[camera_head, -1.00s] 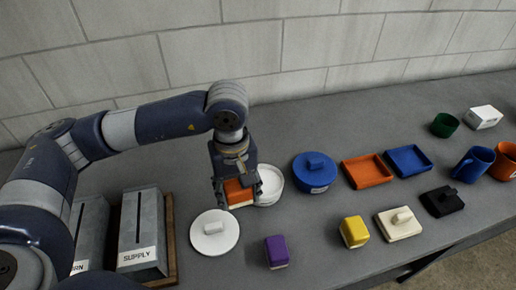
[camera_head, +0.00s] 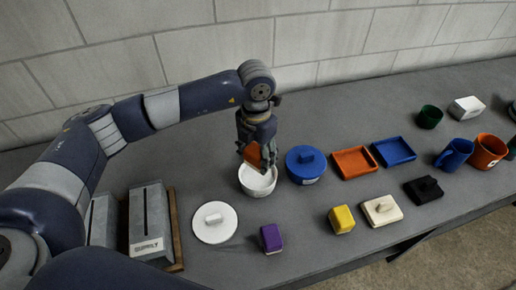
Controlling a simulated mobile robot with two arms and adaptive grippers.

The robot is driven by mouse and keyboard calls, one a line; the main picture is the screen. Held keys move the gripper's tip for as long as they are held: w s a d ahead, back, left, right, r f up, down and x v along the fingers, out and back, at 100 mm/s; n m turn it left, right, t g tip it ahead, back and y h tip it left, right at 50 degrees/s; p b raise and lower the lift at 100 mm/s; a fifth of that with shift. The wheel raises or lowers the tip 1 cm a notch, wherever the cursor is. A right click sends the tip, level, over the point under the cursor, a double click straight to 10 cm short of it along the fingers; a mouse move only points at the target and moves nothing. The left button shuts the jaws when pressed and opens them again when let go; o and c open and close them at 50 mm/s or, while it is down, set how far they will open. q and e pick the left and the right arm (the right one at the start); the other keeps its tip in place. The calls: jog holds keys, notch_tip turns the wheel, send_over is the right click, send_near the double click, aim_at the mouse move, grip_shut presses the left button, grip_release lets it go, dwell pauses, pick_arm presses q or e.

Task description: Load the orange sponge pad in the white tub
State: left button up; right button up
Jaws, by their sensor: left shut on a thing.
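The white tub (camera_head: 258,187) is a round open bowl on the grey bench, left of the blue lidded tub. My left gripper (camera_head: 256,156) points down above the tub and is shut on the orange sponge pad (camera_head: 252,156). The pad is tilted and sits over the tub's far rim and opening; the fingers partly hide it. I cannot tell whether the pad touches the tub. A round white lid with a knob (camera_head: 215,223) lies on the bench to the lower left of the tub. My right gripper is not in view.
Right of the tub stand a blue lidded tub (camera_head: 305,166), an orange tray (camera_head: 355,163) and a blue tray (camera_head: 394,151). Purple (camera_head: 271,239) and yellow (camera_head: 342,219) pads lie in front. Grey supply boxes (camera_head: 150,222) stand at left. A wall runs behind.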

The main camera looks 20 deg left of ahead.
pick_arm(q)
jog(key=shift+w+n, duration=0.3)
jog(key=shift+n, duration=0.6)
jog(key=shift+f, duration=0.2)
jog(key=b, duration=0.3)
send_over(258, 176)
jog(key=shift+f, duration=2.8)
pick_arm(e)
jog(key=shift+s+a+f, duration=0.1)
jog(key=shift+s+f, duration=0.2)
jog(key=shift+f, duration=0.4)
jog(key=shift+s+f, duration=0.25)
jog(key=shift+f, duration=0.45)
pick_arm(q)
jog(key=shift+f+b, duration=0.4)
jog(key=shift+f, duration=0.1)
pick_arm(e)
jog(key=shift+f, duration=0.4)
pick_arm(q)
jog(key=shift+f+b, duration=0.1)
jog(key=shift+b, duration=0.2)
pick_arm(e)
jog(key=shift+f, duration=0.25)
